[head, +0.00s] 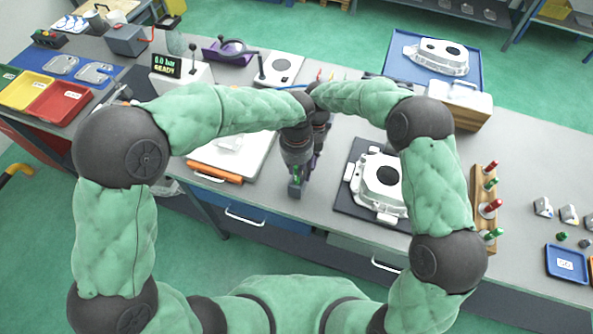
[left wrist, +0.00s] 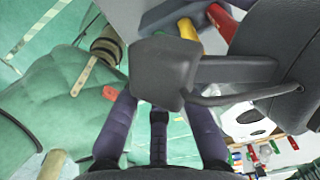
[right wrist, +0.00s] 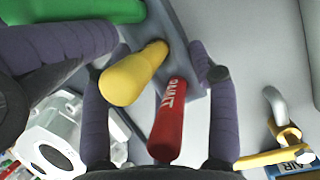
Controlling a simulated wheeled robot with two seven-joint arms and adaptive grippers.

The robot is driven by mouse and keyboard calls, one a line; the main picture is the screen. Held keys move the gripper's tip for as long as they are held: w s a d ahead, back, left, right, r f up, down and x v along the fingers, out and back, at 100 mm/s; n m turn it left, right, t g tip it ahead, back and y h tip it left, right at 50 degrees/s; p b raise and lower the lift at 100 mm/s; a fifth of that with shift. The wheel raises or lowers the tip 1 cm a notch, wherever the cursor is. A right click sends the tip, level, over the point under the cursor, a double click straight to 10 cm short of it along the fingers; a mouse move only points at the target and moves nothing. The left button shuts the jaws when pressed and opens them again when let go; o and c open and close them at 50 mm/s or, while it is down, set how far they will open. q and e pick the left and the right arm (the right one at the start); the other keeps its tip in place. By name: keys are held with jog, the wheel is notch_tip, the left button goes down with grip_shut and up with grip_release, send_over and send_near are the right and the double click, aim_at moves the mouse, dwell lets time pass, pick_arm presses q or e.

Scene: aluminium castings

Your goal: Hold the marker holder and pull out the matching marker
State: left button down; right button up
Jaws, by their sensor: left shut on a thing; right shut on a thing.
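The grey marker holder (right wrist: 189,45) shows in the right wrist view with a green marker (right wrist: 85,12), a yellow marker (right wrist: 135,75) and a red marker (right wrist: 168,125) in it. My right gripper (right wrist: 163,65) appears shut on the holder, its fingers on either side of the block. My left gripper (head: 298,186) comes in beside the green marker and appears shut on it; its grip is partly hidden. In the left wrist view, a dark gripper part covers the left fingertips (left wrist: 160,105). The yellow marker (left wrist: 188,29) and the red marker (left wrist: 222,20) show behind it.
A casting on a dark mat (head: 349,203) lies right of the grippers. A white board (head: 215,165) with an orange handle lies left. The bench front edge is close.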

pick_arm(q)
notch_tip(320, 180, up, 9)
jog(key=shift+f, duration=0.15)
pick_arm(e)
jog(key=o, duration=1.3)
jog(key=v, duration=1.2)
